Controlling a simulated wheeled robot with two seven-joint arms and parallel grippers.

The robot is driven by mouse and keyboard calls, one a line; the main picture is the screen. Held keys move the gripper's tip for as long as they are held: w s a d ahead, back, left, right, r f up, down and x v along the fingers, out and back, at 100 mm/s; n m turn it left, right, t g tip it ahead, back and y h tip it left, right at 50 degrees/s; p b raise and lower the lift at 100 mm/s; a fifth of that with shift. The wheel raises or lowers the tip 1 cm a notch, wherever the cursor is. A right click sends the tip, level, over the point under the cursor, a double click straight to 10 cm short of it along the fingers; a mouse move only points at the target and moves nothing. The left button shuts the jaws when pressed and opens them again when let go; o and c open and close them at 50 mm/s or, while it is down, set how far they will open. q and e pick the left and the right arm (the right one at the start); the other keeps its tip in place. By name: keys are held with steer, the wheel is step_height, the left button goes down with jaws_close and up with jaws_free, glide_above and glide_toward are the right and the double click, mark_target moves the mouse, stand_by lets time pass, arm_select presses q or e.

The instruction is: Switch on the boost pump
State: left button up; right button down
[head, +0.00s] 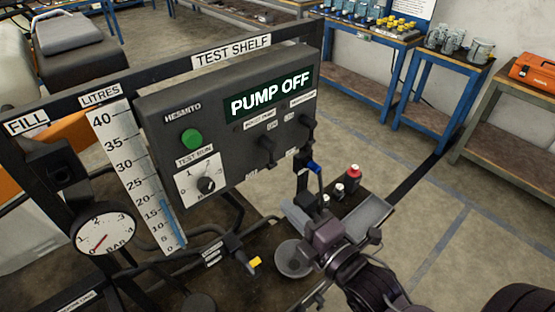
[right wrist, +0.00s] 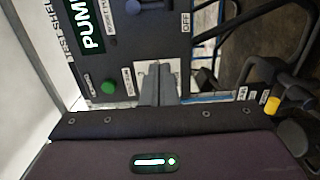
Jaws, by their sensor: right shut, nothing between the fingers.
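The dark test panel (head: 222,125) shows "PUMP OFF" on its display (head: 268,92). The boost pump lever (head: 267,152) is under its label, left of a second similar lever (head: 308,125); its handle hangs toward the lower OFF mark. In the right wrist view the boost pump lever (right wrist: 133,7) is at the top edge, partly cut off. My right gripper (head: 288,206) is shut and empty, in front of and below the panel, apart from the lever. In the right wrist view its fingers (right wrist: 158,72) overlap the knob's white plate. My left gripper is not in view.
A green button (head: 191,138) and a rotary knob (head: 206,184) sit on the panel's left half. A litre scale (head: 137,170) and a pressure gauge (head: 106,228) stand left. A blue-handled valve (head: 313,167) and small bottles (head: 354,172) are near my right gripper.

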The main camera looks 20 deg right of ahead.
steer(key=shift+s+a+r, duration=0.1)
steer(key=shift+s+a, duration=0.05)
steer(key=w, duration=1.1)
steer(key=shift+w+d, duration=0.3)
steer(key=shift+w, duration=0.05)
stand_by(0.3)
